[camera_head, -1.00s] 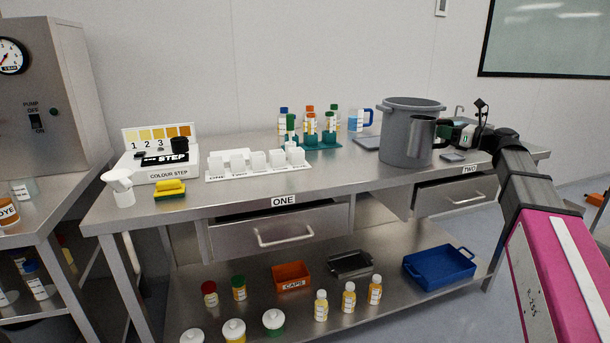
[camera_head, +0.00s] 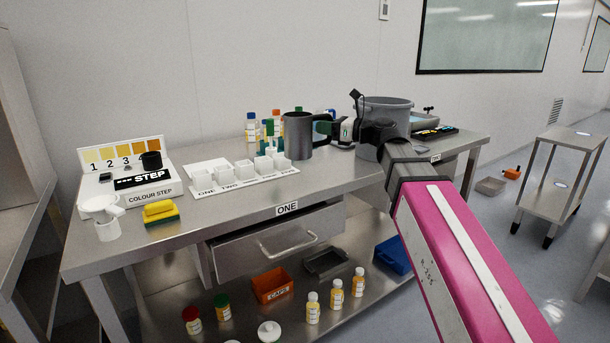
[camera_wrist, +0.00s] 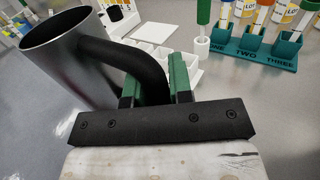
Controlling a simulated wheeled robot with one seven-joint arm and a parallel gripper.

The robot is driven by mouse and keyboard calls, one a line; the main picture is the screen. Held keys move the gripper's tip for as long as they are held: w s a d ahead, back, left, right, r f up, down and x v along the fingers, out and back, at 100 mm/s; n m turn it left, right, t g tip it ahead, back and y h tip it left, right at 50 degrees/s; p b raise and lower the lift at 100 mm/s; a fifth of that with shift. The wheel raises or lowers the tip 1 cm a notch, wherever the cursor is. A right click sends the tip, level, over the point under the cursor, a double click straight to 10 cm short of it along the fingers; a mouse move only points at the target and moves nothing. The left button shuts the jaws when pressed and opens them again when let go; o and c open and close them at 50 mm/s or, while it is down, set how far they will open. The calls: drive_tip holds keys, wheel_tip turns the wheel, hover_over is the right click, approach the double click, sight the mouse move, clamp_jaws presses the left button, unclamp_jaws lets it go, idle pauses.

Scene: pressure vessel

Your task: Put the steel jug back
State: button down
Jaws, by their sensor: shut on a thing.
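The steel jug (camera_head: 297,137) is a grey, open-topped cylinder with a dark handle. I cannot tell whether the jug's base touches the table.
A white cup tray (camera_head: 235,180) lies left of the jug. A teal rack (camera_wrist: 255,48) with tubes and bottles is behind it. The colour step box (camera_head: 135,187), a yellow sponge (camera_head: 160,211) and a white item stand further left.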

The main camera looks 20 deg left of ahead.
drive_tip(key=shift+w+d+f, duration=0.3)
drive_tip(key=shift+w+f, duration=1.55)
drive_tip(key=shift+w, duration=0.05)
drive_tip(key=shift+w+d+f, duration=0.35)
drive_tip(key=shift+w+f, duration=1.45)
drive_tip(key=shift+w, duration=0.05)
drive_tip(key=shift+w+d+f, duration=0.3)
drive_tip(key=shift+w+f, duration=1.55)
drive_tip(key=shift+w, duration=0.05)
drive_tip(key=shift+f, duration=0.15)
drive_tip(key=c, duration=1)
unclamp_jaws()
drive_tip(key=shift+d, duration=0.2)
drive_tip(key=d, duration=0.3)
drive_tip(key=s+d, duration=0.1)
drive_tip(key=d, duration=0.7)
drive_tip(key=shift+s+d, duration=0.2)
drive_tip(key=shift+d, duration=0.05)
